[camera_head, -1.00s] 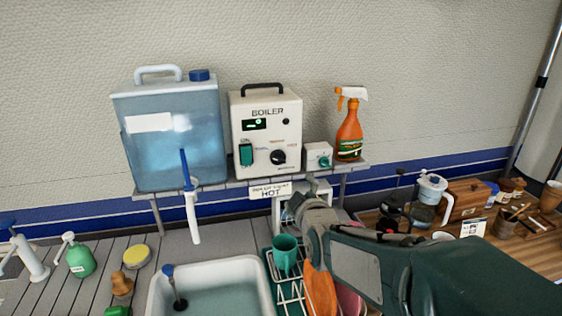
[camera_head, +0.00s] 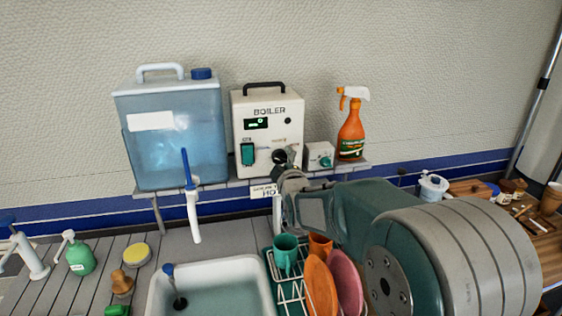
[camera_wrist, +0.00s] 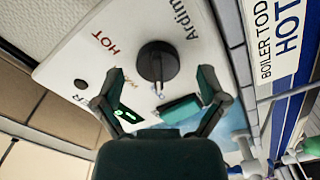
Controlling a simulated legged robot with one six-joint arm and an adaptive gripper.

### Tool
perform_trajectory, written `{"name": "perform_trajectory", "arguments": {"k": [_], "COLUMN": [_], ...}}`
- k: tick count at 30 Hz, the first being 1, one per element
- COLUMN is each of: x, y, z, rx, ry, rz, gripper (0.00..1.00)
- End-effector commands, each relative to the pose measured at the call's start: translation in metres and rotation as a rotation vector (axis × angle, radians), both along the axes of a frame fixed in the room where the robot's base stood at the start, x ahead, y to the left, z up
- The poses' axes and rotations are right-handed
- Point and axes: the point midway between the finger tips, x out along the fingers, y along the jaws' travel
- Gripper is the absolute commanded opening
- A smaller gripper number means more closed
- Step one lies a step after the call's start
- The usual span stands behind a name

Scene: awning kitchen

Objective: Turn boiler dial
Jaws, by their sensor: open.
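The white boiler (camera_head: 266,118) stands on a shelf against the wall, with a display and green switch on its front. Its black dial (camera_head: 279,157) is at the lower right of the front, partly covered by my gripper (camera_head: 291,160). In the wrist view the boiler's front panel (camera_wrist: 205,52) is turned around, and the dial (camera_wrist: 157,63) is near the middle. My gripper (camera_wrist: 161,78) is open, one finger on each side of the dial. I cannot tell whether a finger touches it.
A blue water tank (camera_head: 172,130) stands left of the boiler. A small white box with a green knob (camera_head: 320,157) and an orange spray bottle (camera_head: 351,130) are to its right. Below are a sink (camera_head: 215,287) and a rack with a green cup (camera_head: 285,252) and plates.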

Motion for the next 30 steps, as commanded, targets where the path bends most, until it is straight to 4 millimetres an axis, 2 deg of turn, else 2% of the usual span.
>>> {"name": "perform_trajectory", "arguments": {"k": [10, 11, 12, 16, 30], "x": [0.0054, 0.0054, 0.0054, 0.0054, 0.0057], "y": [0.0003, 0.0003, 0.0003, 0.0008, 0.0016], "z": [0.0006, 0.0006, 0.0006, 0.0004, -0.0008], "rx": [0.000, 0.000, 0.000, 0.000, 0.056], "ry": [-0.001, -0.001, -0.001, 0.000, 0.013], "rz": [0.000, 0.000, 0.000, 0.000, 0.001], "gripper": [0.92, 0.83, 0.65, 0.08, 0.08]}}
